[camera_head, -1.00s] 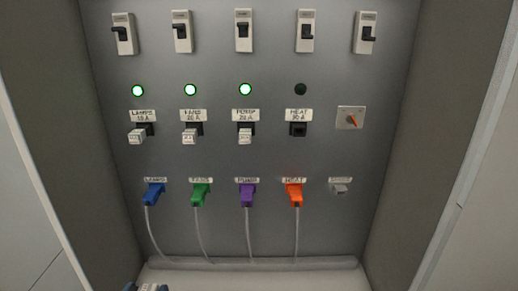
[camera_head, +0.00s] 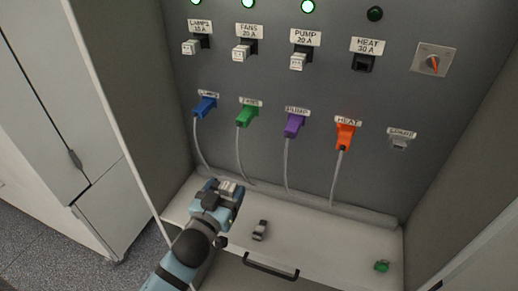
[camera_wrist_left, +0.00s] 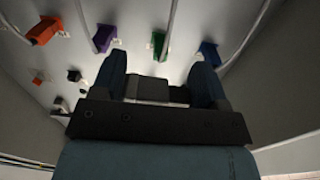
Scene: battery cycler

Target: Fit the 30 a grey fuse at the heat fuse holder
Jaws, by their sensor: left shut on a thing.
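The heat fuse holder (camera_head: 363,62) is an empty black socket under the label HEAT 30 A, right of the filled holders in the head view. My left gripper (camera_head: 228,188) is low over the left part of the shelf, well below and left of that holder. It is shut on a grey block-like fuse (camera_wrist_left: 152,88), which sits between the two fingers in the left wrist view. Its rating cannot be read. The fuse also shows at the gripper tip in the head view (camera_head: 229,186). My right gripper is not in view.
A grey-and-dark piece (camera_head: 260,230) and a green piece (camera_head: 382,266) lie on the shelf (camera_head: 320,245). Blue, green, purple and orange plugs (camera_head: 345,133) with hanging cables are between shelf and fuse row. Cabinet side walls bound the space. The heat lamp (camera_head: 375,14) is dark.

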